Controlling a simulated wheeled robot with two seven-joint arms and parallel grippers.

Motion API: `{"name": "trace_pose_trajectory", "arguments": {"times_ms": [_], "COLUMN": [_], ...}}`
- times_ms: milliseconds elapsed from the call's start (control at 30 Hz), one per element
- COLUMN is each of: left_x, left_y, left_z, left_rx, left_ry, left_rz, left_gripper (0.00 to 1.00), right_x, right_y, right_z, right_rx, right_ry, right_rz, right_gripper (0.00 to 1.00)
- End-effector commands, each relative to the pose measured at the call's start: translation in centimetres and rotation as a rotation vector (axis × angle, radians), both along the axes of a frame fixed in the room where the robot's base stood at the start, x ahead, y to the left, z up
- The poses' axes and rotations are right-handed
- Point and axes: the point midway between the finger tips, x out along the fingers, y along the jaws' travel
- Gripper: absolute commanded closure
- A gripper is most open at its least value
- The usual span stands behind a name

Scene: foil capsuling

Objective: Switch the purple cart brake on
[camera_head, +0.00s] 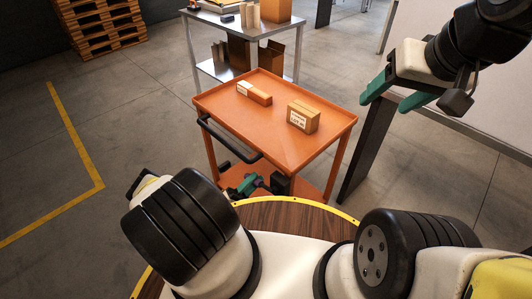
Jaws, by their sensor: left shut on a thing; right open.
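The cart (290,150) is orange with a black push handle (228,143) along its left side. A small purple part, the brake (262,182), shows low at the cart's near side, mostly hidden. My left gripper (249,184), with green fingers, is down there below the tray top and shut on the purple brake. The exact grip and the brake's setting are too small to tell. My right gripper (392,95) is open and empty, raised to the right of the cart.
Two cardboard boxes, one flat (254,93) and one upright (303,116), sit on the cart top. A grey metal table (235,22) with boxes stands behind. Pallets (103,28) are stacked at the back left. Left floor is clear.

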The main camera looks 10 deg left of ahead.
Motion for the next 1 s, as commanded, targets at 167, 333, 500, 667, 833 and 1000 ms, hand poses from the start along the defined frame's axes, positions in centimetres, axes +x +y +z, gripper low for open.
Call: {"name": "trace_pose_trajectory", "arguments": {"times_ms": [167, 333, 500, 667, 833, 1000], "left_x": [-0.22, -0.22, -0.24, -0.26, -0.25, -0.2], "left_y": [-0.01, -0.05, -0.07, -0.11, -0.13, -0.11], "left_z": [-0.68, -0.91, -1.01, -1.06, -1.08, -0.98], "left_rx": [-0.047, -0.068, -0.072, -0.071, -0.07, -0.072], "left_ry": [0.035, 0.052, 0.057, 0.058, 0.059, 0.056], "left_rz": [-0.001, -0.001, -0.001, -0.001, -0.001, -0.001], "left_gripper": [1.0, 1.0, 1.0, 1.0, 0.57, 0.53], "right_x": [0.0, 0.0, 0.0, 0.01, 0.0, 0.01], "right_y": [0.0, 0.0, 0.0, 0.0, 0.0, 0.0], "right_z": [0.0, 0.0, -0.01, -0.01, -0.01, -0.01], "right_rx": [0.0, 0.0, 0.0, 0.0, 0.0, 0.0], "right_ry": [0.0, 0.0, 0.0, 0.0, 0.0, 0.0], "right_rz": [0.0, 0.0, 0.0, 0.0, 0.0, 0.0], "right_gripper": [0.39, 0.39, 0.39, 0.39, 0.39, 0.39]}}
